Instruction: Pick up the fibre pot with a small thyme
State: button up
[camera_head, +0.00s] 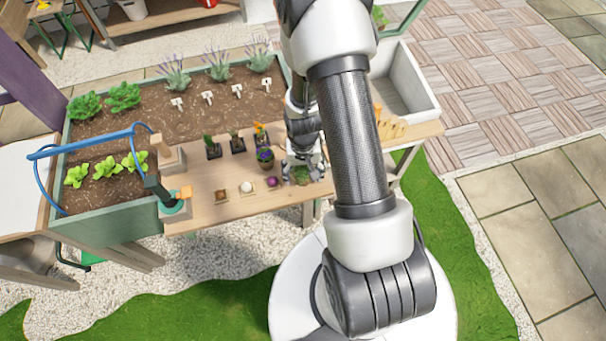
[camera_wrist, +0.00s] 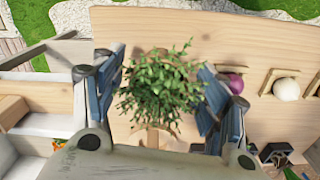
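The small thyme (camera_head: 301,175) is a bushy green plant near the right part of the wooden bench's front edge. In the wrist view the thyme (camera_wrist: 160,88) fills the space between my two fingers, and its foliage hides most of the fibre pot below. My gripper (camera_head: 303,165) points down over the plant. In the wrist view my gripper (camera_wrist: 160,75) is open, with one blue-grey finger on each side of the foliage. The leaves come close to both fingers; I cannot tell whether the fingers touch the pot.
On the bench, a purple bulb (camera_head: 272,182), a white bulb (camera_head: 246,187) and a purple-flowered pot (camera_head: 265,158) stand left of the thyme. Small black pots (camera_head: 237,145) stand behind. A planted raised bed (camera_head: 130,222) is left; a pale open box (camera_head: 405,85) is right.

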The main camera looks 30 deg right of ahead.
jog(key=c, duration=1)
jog(key=shift+r, duration=0.1)
